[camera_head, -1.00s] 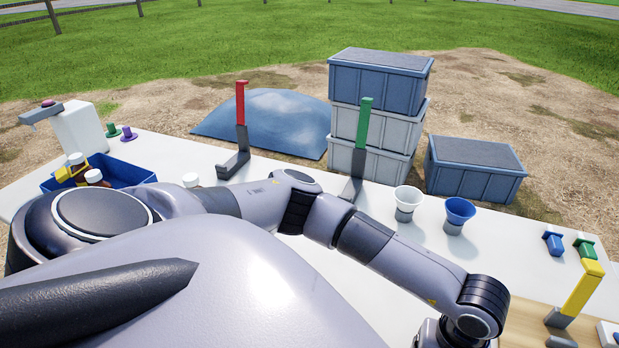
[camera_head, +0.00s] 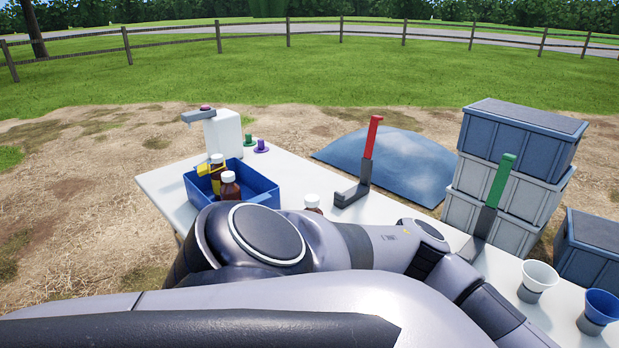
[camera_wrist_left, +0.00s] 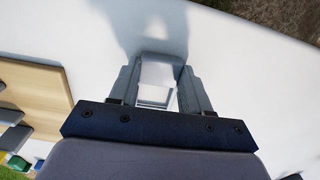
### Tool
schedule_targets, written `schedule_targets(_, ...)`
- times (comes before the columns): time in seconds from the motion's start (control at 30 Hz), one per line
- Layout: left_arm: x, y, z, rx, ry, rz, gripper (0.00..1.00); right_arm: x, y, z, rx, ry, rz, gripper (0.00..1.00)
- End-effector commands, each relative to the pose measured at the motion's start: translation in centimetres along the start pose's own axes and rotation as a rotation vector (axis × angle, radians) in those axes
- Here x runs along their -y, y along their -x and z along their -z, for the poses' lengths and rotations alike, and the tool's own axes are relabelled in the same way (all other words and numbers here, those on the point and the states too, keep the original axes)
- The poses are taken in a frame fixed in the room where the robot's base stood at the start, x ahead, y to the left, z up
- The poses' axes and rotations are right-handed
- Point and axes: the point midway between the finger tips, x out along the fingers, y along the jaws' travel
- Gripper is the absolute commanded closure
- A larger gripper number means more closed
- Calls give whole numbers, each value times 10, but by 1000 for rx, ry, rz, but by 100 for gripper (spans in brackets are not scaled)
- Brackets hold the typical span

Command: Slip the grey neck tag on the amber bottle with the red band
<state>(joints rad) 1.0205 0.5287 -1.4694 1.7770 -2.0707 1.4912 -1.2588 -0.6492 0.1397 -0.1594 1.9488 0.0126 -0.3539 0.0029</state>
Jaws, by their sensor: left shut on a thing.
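My left gripper (camera_wrist_left: 158,90) is shut on a pale grey, squarish piece (camera_wrist_left: 157,73), seen in the left wrist view above the white table. It looks like the grey neck tag, but its full shape is hidden between the fingers. In the head view, two amber bottles with white caps stand in a blue crate: one with a yellow tag at its neck (camera_head: 217,178), one in front of it (camera_head: 230,190). A third white-capped amber bottle (camera_head: 313,204) stands outside the crate, mostly hidden by my arm. I see no red band on any bottle. My right gripper is out of view.
The blue crate (camera_head: 261,188) is at the table's left end, near a white dispenser (camera_head: 223,134). A red-topped stand (camera_head: 368,145) and a green-topped stand (camera_head: 494,190) rise from the table. White (camera_head: 537,277) and blue (camera_head: 600,307) cups are at right.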

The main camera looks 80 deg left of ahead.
Motion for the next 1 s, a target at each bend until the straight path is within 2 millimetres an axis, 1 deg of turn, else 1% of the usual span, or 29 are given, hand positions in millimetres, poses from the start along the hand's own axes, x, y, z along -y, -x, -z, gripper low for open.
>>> schedule_targets(0.03,0,6,0,-1,0,-1,70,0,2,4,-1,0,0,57)
schedule_targets(0.1,0,12,0,0,0,-1,70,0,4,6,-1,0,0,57)
schedule_targets(0.63,0,54,0,0,0,-1,70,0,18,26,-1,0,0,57)
schedule_targets(0.73,0,57,0,0,0,-1,70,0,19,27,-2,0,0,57)
schedule_targets(1.0,0,56,0,0,-1,-1,70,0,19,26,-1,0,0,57)
